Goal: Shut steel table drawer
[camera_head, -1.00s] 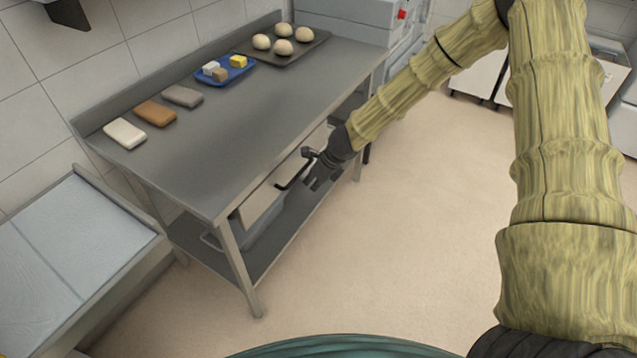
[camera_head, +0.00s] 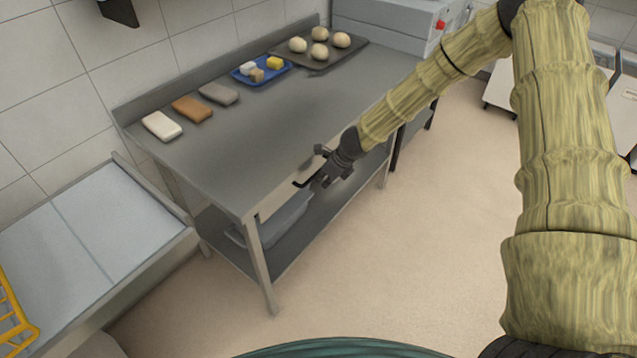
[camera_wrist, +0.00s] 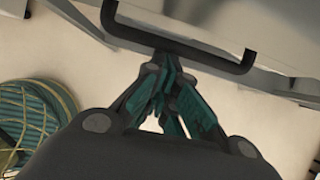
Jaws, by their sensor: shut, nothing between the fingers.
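The steel table (camera_head: 225,150) stands left of centre in the head view, with its drawer under the front edge. Little of the drawer front shows below the tabletop, and I cannot tell whether it sits fully flush. The drawer's black bar handle (camera_head: 301,184) sticks out at the front edge. It also spans the top of the wrist view (camera_wrist: 180,47), with the pale drawer front (camera_wrist: 205,18) behind it. My gripper (camera_head: 318,184) is shut and empty at the handle. In the wrist view its fingertips (camera_wrist: 166,62) are close to the bar's middle; contact is unclear.
On the tabletop are a blue tray (camera_head: 240,76), a dark tray (camera_head: 325,62) with dough balls, and several blocks (camera_head: 190,108). A grey container (camera_head: 285,218) sits on the lower shelf. A pale counter (camera_head: 90,225) stands at left.

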